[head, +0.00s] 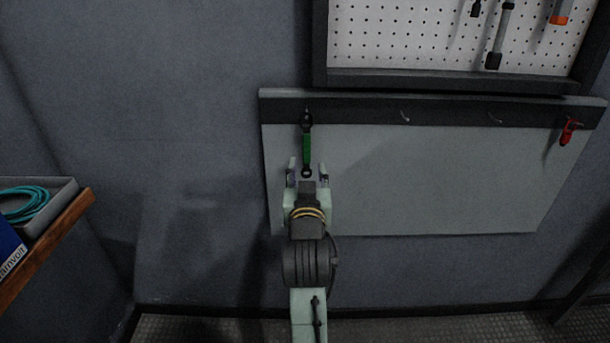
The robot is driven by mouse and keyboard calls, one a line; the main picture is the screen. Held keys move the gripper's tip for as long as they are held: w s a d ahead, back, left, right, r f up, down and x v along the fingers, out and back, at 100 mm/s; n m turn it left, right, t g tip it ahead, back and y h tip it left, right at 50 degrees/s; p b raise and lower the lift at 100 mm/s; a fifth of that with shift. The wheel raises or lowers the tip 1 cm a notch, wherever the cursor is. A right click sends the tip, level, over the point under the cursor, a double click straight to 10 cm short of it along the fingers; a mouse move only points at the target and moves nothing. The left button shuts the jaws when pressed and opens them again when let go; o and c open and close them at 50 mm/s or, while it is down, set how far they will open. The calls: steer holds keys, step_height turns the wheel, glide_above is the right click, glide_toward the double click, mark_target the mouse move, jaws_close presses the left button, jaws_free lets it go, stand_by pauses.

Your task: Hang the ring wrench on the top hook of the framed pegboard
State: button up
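The ring wrench (306,147), with a green shaft and black ring ends, hangs upright at the leftmost hook position on the dark rail (450,113) of the lower grey board. Its upper ring covers that hook. My gripper (306,172) is just below, pointing at the board, its two fingers spread apart. The wrench's lower ring appears between the fingertips; I cannot tell whether it touches them. The framed pegboard (420,38), white with holes and a dark frame (450,80), is above and cut off by the picture's top edge. Its top hook is not in view.
Two bare hooks (405,116) (495,119) and a red item (568,131) are on the rail. Several tools, including a dark-handled one (500,38), hang on the pegboard. At left, a wooden shelf (48,246) holds a grey tray (62,200) with coiled teal cable (24,204).

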mark_target(307, 147)
steer(key=w, duration=0.9)
steer(key=shift+w+a, duration=0.1)
steer(key=shift+w, duration=0.15)
steer(key=shift+c, duration=0.4)
jaws_close()
steer(key=shift+r+p, duration=0.2)
steer(key=shift+p, duration=0.1)
stand_by(0.3)
steer(key=shift+s+r+p, duration=0.15)
steer(key=shift+r+p, duration=0.1)
steer(key=shift+p, duration=0.05)
steer(key=shift+s+r+p, duration=0.45)
steer(key=shift+s, duration=0.05)
